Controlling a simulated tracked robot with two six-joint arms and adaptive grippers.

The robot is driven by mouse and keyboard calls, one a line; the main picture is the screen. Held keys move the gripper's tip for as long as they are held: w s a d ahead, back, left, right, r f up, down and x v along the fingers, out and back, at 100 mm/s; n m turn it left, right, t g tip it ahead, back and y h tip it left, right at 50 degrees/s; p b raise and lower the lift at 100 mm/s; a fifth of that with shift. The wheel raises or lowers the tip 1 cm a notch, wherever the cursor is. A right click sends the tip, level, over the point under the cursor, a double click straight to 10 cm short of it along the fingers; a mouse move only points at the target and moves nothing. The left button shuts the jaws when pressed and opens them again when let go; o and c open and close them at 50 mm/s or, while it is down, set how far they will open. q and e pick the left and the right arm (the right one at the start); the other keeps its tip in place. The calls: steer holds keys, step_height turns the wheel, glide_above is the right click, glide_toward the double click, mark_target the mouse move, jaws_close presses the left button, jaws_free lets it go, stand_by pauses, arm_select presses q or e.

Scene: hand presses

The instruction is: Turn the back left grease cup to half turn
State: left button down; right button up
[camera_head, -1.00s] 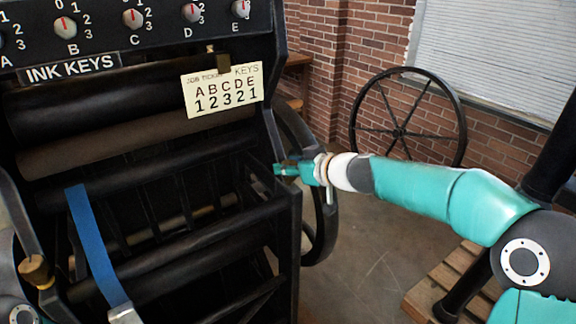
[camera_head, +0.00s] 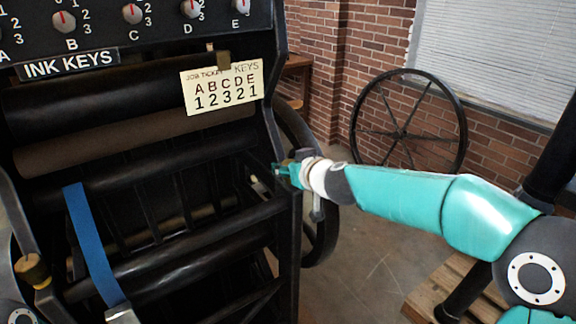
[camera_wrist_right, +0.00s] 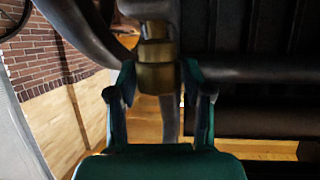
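My right gripper (camera_head: 280,169) reaches in from the right to the right side of the black press (camera_head: 290,225). In the right wrist view its two green fingers (camera_wrist_right: 157,80) stand on either side of a brass grease cup (camera_wrist_right: 155,77), with the fingertips against its sides. The cup's far end joins a darker fitting. In the head view the gripper and frame hide this cup. I cannot tell from the frames which cup of the press it is, and no turn marks are readable.
A brass-coloured cup or knob (camera_head: 33,271) sits at the press's front left, near a blue strap (camera_head: 95,245). A job ticket (camera_head: 222,87) hangs below the ink keys. A spoked wheel (camera_head: 400,132) stands by the brick wall. A wooden pallet (camera_head: 433,290) lies at lower right.

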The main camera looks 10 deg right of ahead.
steer(key=shift+o, duration=0.7)
steer(key=shift+r, duration=0.1)
steer(key=shift+s, duration=0.1)
steer(key=shift+s+d+r, duration=0.15)
steer(key=shift+s+r, duration=0.05)
steer(key=v, duration=1.1)
steer(key=shift+f, duration=0.15)
steer(key=shift+s, duration=0.15)
